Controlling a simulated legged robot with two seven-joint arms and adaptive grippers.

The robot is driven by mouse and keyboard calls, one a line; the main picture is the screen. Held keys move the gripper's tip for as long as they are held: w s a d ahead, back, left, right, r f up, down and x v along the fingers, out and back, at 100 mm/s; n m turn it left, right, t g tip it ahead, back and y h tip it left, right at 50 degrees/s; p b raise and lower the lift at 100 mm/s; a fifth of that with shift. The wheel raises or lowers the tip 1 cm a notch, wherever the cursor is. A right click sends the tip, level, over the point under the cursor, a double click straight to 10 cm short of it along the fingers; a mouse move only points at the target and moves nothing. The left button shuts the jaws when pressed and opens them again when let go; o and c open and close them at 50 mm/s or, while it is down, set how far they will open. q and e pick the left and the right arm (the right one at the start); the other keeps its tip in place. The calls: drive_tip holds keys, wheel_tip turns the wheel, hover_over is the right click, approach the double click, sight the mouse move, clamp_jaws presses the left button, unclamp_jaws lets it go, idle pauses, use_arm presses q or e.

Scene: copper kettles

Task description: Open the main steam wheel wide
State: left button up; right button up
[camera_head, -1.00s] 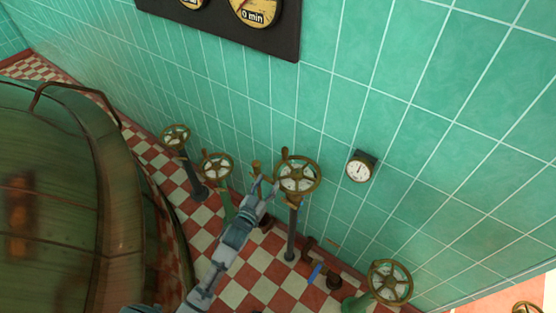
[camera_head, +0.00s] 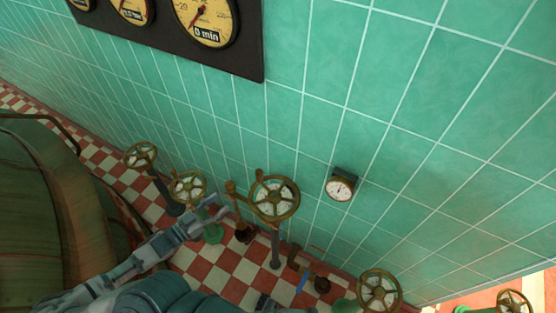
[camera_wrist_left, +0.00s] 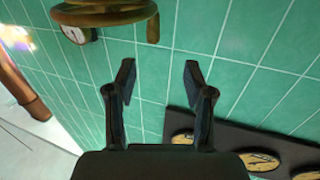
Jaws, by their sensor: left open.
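Several brass handwheels stand on pedestals along the tiled wall; I cannot tell by any label which one is the main steam wheel. The large spoked wheel with an upright handle (camera_head: 275,197) is in the middle of the head view. Smaller wheels are to its left, at the far left (camera_head: 140,155) and beside it (camera_head: 187,187). My left gripper (camera_head: 214,201) is open and empty, left of the large wheel and over the smaller wheel's right side. In the left wrist view the open fingers (camera_wrist_left: 160,77) point at a brass wheel rim (camera_wrist_left: 105,14) with a handle, apart from it. My right gripper is out of view.
A small white gauge (camera_head: 340,186) is on the wall right of the large wheel. A dark panel with yellow dials (camera_head: 250,62) is above. Another wheel (camera_head: 380,290) is at lower right. A big green boiler (camera_head: 32,215) fills the left. Pipes rise from the checkered floor.

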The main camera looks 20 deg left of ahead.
use_arm(q)
drive_tip(key=b, duration=0.1)
approach(259, 175)
drive_tip(key=w+f, duration=0.1)
drive_tip(key=f, duration=0.1)
drive_tip(key=x, duration=0.6)
drive_tip(key=a+b+x, duration=0.1)
drive_tip(key=x, duration=0.2)
drive_tip(key=shift+w+f, duration=0.1)
drive_tip(key=shift+w, duration=0.1)
drive_tip(key=shift+w+d, duration=0.3)
drive_tip(key=shift+d, duration=0.4)
drive_tip(key=shift+a, duration=0.35)
drive_tip(key=c, duration=0.8)
drive_tip(key=shift+a, duration=0.1)
clamp_jaws()
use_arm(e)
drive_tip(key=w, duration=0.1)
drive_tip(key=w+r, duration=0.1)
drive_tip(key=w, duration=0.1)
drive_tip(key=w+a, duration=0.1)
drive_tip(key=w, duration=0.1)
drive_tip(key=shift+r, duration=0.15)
